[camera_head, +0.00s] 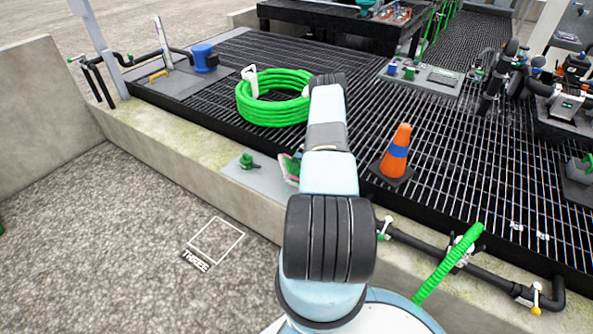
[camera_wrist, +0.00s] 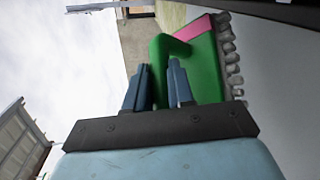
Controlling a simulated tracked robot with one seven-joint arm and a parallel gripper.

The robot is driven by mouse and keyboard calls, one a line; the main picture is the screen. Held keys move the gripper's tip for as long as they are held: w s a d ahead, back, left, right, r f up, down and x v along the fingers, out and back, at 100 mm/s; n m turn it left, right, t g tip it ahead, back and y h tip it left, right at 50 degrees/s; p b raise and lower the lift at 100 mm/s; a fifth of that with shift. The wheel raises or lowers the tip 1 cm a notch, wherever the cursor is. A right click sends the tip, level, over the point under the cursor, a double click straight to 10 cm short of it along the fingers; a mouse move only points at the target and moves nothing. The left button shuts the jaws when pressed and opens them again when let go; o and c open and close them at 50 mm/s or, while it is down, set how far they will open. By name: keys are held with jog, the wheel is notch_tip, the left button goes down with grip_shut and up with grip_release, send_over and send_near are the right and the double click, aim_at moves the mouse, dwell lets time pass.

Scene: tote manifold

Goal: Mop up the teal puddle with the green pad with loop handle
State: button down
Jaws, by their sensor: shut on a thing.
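The green pad with loop handle (camera_wrist: 207,75) is in the wrist view, with a pink layer and a grey, lumpy edge along its side. My gripper (camera_wrist: 159,72) is shut on its green loop handle, with one dark blue finger on each side. In the head view, a small part of the pad (camera_head: 288,168) shows at the left of my arm, near the low concrete wall. My arm hides the rest of it and my gripper there. I cannot make out the teal puddle in either view.
A coiled green hose (camera_head: 272,112) lies on the black grating beyond my arm. An orange cone with a blue band (camera_head: 397,146) stands to the right. A green valve (camera_head: 248,162) sits on a grey plate (camera_head: 262,180). Black pipes (camera_head: 425,245) run along the wall.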

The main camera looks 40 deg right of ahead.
jog(key=shift+w+a+f, duration=0.15)
jog(key=shift+w+a, duration=0.05)
jog(key=shift+a, duration=0.25)
jog(key=shift+a+r, duration=0.15)
jog(key=shift+r, duration=1.35)
jog(key=shift+w+a, duration=0.1)
